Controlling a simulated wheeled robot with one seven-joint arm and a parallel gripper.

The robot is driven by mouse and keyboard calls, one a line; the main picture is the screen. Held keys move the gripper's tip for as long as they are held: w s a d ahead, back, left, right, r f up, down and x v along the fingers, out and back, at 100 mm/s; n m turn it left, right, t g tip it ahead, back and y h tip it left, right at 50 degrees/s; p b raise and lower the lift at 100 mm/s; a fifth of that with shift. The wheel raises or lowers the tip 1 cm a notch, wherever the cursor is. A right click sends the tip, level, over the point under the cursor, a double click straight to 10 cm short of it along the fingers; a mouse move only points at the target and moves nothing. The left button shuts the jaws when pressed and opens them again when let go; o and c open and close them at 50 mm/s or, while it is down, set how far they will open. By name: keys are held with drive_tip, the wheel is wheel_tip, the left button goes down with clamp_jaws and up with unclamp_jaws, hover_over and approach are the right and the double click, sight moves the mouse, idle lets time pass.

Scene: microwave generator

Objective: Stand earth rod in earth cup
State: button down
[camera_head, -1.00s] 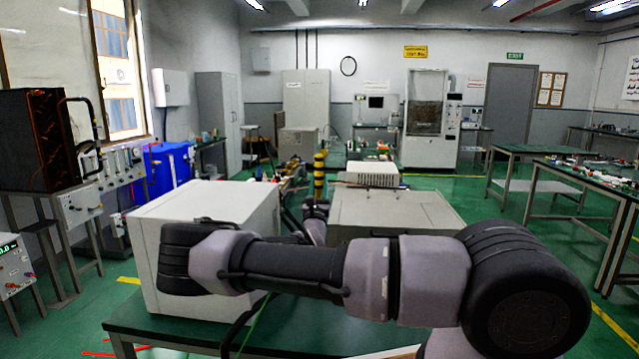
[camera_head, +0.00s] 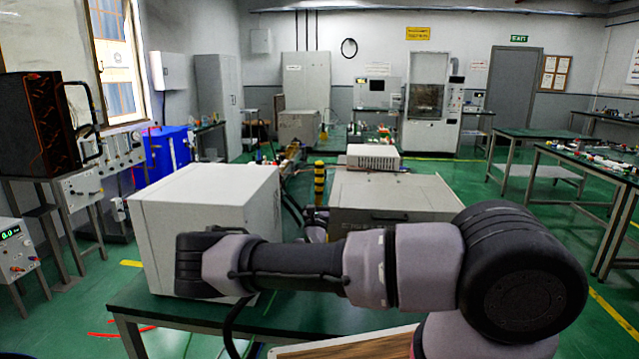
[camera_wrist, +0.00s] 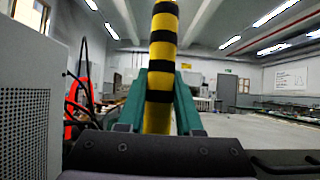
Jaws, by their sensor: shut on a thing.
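The earth rod, a yellow and black banded rod (camera_wrist: 163,40), stands upright between the green fingers of my gripper (camera_wrist: 160,85) in the wrist view. The fingers are shut on it, and its top runs out of the picture. In the head view the upper part of the rod (camera_head: 320,183) shows between the two pale cabinets. Its lower end is hidden behind my arm. My gripper is mostly hidden there too. I cannot make out the earth cup in either view.
A white box (camera_head: 205,225) stands on the green bench (camera_head: 290,320) at left. A beige cabinet (camera_head: 392,192) lies behind my arm, with a small vented unit (camera_head: 373,157) beyond.

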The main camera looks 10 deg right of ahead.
sight(319, 202)
drive_tip(key=shift+f, duration=2.4)
drive_tip(key=c, duration=0.5)
unclamp_jaws()
drive_tip(key=v, duration=0.7)
drive_tip(key=shift+s+f, duration=0.15)
drive_tip(key=shift+s, duration=0.1)
